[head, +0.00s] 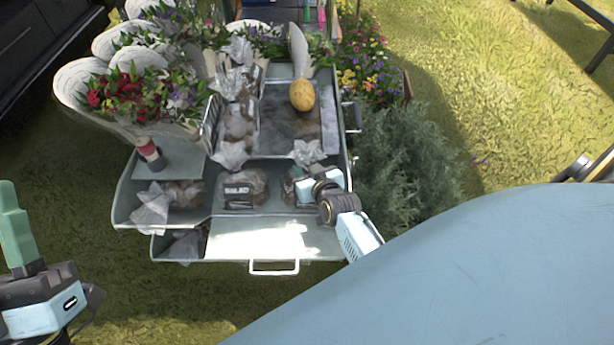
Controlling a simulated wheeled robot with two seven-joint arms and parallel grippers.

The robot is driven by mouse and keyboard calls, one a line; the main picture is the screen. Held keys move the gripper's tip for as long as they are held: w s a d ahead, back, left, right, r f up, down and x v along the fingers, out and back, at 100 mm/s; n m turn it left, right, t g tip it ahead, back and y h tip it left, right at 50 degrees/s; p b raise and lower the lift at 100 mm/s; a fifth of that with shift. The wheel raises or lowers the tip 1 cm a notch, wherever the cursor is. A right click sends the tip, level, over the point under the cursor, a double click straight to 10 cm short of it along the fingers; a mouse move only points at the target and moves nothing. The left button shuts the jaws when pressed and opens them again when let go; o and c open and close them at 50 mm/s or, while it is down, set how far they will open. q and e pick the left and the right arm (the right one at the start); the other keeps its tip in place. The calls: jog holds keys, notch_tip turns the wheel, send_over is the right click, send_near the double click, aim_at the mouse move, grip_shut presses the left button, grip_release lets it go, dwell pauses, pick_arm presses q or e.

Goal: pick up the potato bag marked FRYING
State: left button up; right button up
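Several clear bags of potatoes stand in a grey metal cart tray. The middle bag (243,190) has a dark label with pale lettering, too small to read surely. A right bag (291,183) is partly covered by my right gripper (308,190), which is at its right side; its label is hidden. A left bag (182,192) has crumpled clear wrap at its front, and its label cannot be read. I cannot see whether the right gripper's fingers touch or hold the right bag. My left gripper (15,228), with green fingers, is at the lower left, away from the cart.
The cart's front has a pale flat panel (262,240) with a handle (274,268). Behind the bags is a tray with more bagged produce and a yellow potato-like object (302,95). Flower bouquets (145,95) stand at left. A grey-green bush (405,165) is close on the right.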

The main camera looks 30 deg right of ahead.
grip_shut()
dwell(1.0)
